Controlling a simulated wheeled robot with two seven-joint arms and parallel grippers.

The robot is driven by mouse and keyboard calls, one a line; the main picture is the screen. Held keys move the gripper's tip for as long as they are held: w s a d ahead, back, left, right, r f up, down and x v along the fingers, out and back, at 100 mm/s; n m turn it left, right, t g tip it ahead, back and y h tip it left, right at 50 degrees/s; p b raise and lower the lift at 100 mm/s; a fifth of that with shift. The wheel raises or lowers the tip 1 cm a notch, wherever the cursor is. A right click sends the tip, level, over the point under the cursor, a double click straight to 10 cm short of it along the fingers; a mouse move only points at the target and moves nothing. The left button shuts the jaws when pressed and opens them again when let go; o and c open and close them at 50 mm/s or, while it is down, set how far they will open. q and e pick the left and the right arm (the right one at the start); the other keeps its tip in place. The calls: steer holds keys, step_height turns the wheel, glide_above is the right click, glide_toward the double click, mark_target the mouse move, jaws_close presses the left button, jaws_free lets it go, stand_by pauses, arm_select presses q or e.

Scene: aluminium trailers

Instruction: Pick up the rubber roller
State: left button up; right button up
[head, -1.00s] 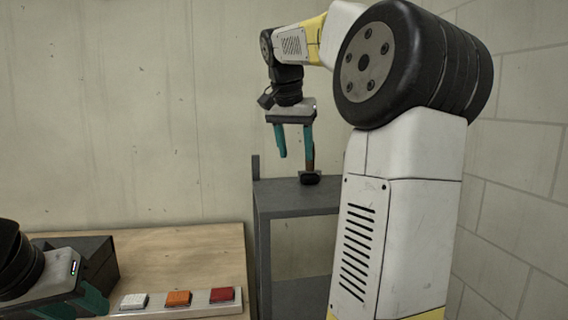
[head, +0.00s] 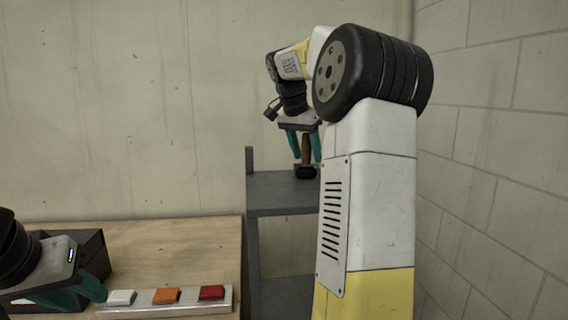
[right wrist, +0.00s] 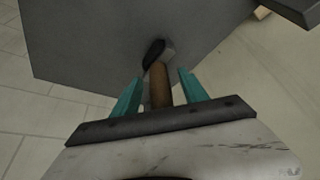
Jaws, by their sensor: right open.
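The rubber roller (head: 305,170) has a brown wooden handle and a dark head. It stands on the grey shelf unit (head: 285,190), handle up. My right gripper (head: 305,155) points down over it, open, with its teal fingers on either side of the handle. In the right wrist view the roller (right wrist: 160,85) has its handle between the open fingers (right wrist: 160,90), with a gap on each side. The handle's upper end is hidden by the gripper's body. My left gripper (head: 92,298) is low at the left over the wooden table, its teal fingers apart and empty.
The wooden table (head: 190,245) carries a strip with white (head: 121,297), orange (head: 166,295) and red (head: 211,292) blocks, close to my left gripper. A dark box (head: 95,250) stands behind that gripper. A post rises at the shelf's left corner. A block wall is at right.

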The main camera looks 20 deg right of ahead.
mark_target(306, 163)
jaws_close()
stand_by(0.4)
steer(key=shift+r, duration=1.8)
steer(key=s+a+r, duration=0.1)
steer(key=s+a, duration=0.9)
steer(key=s, duration=0.2)
steer(key=shift+a+r, duration=0.2)
steer(key=shift+a, duration=0.05)
